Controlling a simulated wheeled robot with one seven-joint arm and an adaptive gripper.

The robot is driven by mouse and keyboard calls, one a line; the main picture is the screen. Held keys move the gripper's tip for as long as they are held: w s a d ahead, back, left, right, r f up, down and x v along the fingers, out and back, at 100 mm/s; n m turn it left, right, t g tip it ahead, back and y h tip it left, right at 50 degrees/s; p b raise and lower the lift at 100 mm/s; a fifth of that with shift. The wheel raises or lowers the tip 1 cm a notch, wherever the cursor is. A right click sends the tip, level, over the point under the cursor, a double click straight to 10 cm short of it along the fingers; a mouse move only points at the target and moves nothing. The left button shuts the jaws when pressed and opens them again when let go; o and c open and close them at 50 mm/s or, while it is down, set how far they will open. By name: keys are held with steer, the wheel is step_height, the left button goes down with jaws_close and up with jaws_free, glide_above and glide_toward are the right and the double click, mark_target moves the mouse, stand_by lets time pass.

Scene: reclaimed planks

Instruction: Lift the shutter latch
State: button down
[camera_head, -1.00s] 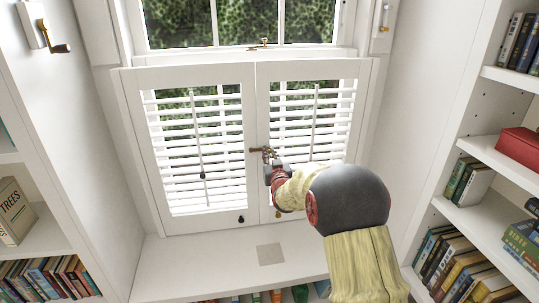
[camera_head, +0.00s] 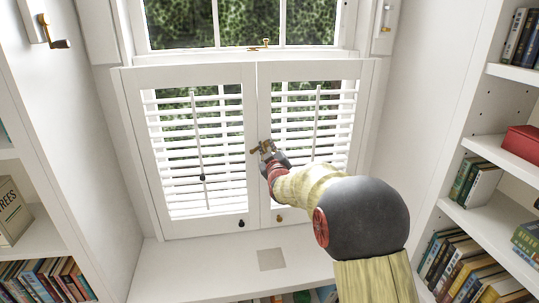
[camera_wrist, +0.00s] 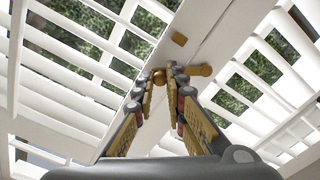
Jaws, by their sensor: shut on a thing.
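The brass shutter latch (camera_head: 254,152) sits at mid height across the seam between the two white shutter panels. It is tilted, with its right end higher than its left. My gripper (camera_head: 267,147) is shut on the latch at its right part, and the fingers hide some of it. In the wrist view the fingertips of my gripper (camera_wrist: 165,75) are close together with brass between them. A brass arm of the latch (camera_wrist: 200,71) sticks out to the right of the fingers.
The left shutter panel (camera_head: 248,110) and right shutter panel (camera_head: 365,110) are closed. Tilt rods (camera_head: 197,130) hang in front of the slats. Bookshelves (camera_head: 490,155) stand close on both sides. A brass crank (camera_head: 58,44) is upper left.

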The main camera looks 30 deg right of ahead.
steer(key=n, duration=0.1)
steer(key=a+r+n, duration=0.1)
steer(key=n, duration=0.1)
steer(key=a+n, duration=0.1)
steer(key=shift+w+r+n+b, duration=0.3)
steer(key=shift+r+b, duration=0.05)
steer(key=shift+r, duration=0.05)
steer(key=n, duration=0.1)
steer(key=a+n, duration=0.1)
steer(key=a+n+p, duration=0.1)
steer(key=shift+w+r+n, duration=0.25)
steer(key=shift+r+n, duration=0.15)
steer(key=n, duration=0.1)
steer(key=a+n+p, duration=0.1)
steer(key=n, duration=0.1)
steer(key=shift+w+a+r, duration=0.1)
steer(key=shift+w+a, duration=0.15)
steer(key=shift+w+a+n+p, duration=0.15)
steer(key=shift+a+n+p, duration=0.45)
steer(key=shift+n, duration=0.3)
steer(key=shift+d, duration=0.1)
steer(key=c, duration=1.8)
jaws_free()
